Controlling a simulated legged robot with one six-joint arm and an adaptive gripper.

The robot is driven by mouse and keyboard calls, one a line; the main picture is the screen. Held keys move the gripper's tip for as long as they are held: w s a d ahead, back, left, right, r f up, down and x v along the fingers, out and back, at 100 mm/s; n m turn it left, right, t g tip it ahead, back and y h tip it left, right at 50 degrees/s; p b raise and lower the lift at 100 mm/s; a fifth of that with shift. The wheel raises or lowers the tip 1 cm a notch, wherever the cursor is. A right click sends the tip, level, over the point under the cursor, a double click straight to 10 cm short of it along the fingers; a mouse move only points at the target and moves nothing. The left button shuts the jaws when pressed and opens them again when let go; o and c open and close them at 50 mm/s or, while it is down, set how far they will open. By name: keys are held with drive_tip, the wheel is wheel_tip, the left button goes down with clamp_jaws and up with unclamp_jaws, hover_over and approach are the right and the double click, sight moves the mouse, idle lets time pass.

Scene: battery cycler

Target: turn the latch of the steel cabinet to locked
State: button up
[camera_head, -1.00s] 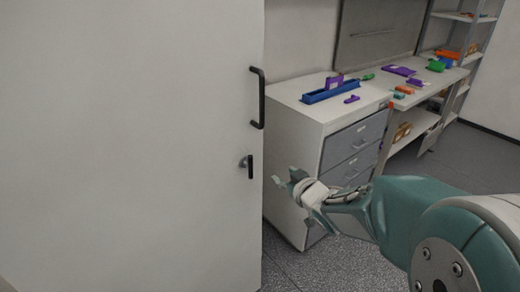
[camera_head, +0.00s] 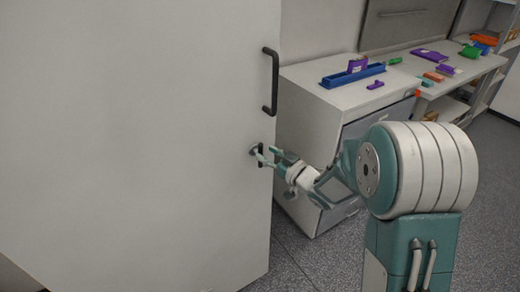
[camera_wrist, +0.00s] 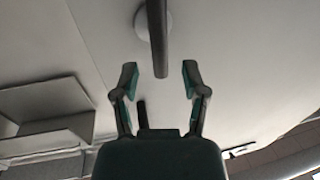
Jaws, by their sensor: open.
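The steel cabinet (camera_head: 130,130) is the large pale grey panel filling the left side of the head view. Its latch (camera_head: 261,150) is a short dark bar standing upright on a round boss near the door's right edge. In the wrist view the latch (camera_wrist: 157,35) runs down from its pale boss, and its lower end reaches between the fingertips. My gripper (camera_head: 268,156) is at the latch, with its fingers partly covering it. In the wrist view my gripper (camera_wrist: 159,82) is open, with a gap between each finger and the bar.
A dark pull handle (camera_head: 275,80) is on the door above the latch. A drawer unit (camera_head: 310,130) stands just right of the cabinet, close to my arm. A blue tray (camera_head: 352,76) and small purple parts lie on top. Grey floor is open below.

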sight(261, 150)
drive_tip(key=shift+x, duration=1.65)
clamp_jaws()
drive_tip(key=shift+s+d, duration=0.1)
